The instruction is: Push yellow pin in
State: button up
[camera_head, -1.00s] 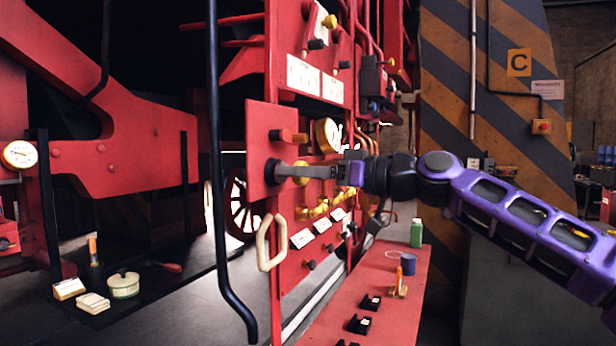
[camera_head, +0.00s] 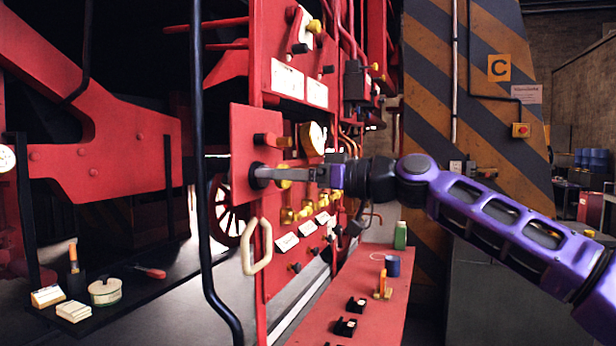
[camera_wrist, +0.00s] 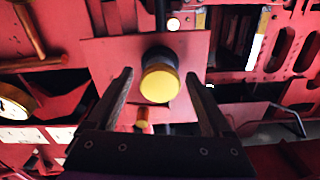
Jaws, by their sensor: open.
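The yellow pin (camera_wrist: 158,83) has a round yellow head and a dark collar. It sticks out from a square red plate (camera_wrist: 100,55), seen in the wrist view. In the head view its head (camera_head: 284,184) shows partly behind a finger of my gripper (camera_head: 257,175). The plate (camera_head: 241,140) is seen at an angle there. In the wrist view my gripper (camera_wrist: 158,76) is open, with one finger on each side of the pin and visible gaps between. The fingertips are close to the plate; contact cannot be told.
A cream loop handle (camera_head: 250,255) hangs below. A red bench (camera_head: 345,300) with small parts stands at lower right.

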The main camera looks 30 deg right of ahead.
jog(key=v, duration=1.7)
jog(key=s+a+f+m+g+h+p, duration=0.1)
jog(key=s+a+h+p, duration=0.15)
jog(key=a, duration=0.65)
jog(key=s+a+f+g+h+p, duration=0.15)
jog(key=s+a, duration=0.25)
jog(key=a, duration=0.5)
jog(key=a+f+m+g+h+p, duration=0.1)
jog(key=a+f+m+g+h, duration=0.1)
jog(key=f, duration=0.8)
jog(key=s+a+f+m+g+h+p, duration=0.1)
jog(key=a+f+g+h, duration=0.3)
jog(key=f, duration=0.6)
jog(key=shift+s+f+m+h, duration=0.35)
jog(key=shift+m+h, duration=0.15)
jog(key=shift+m, duration=0.4)
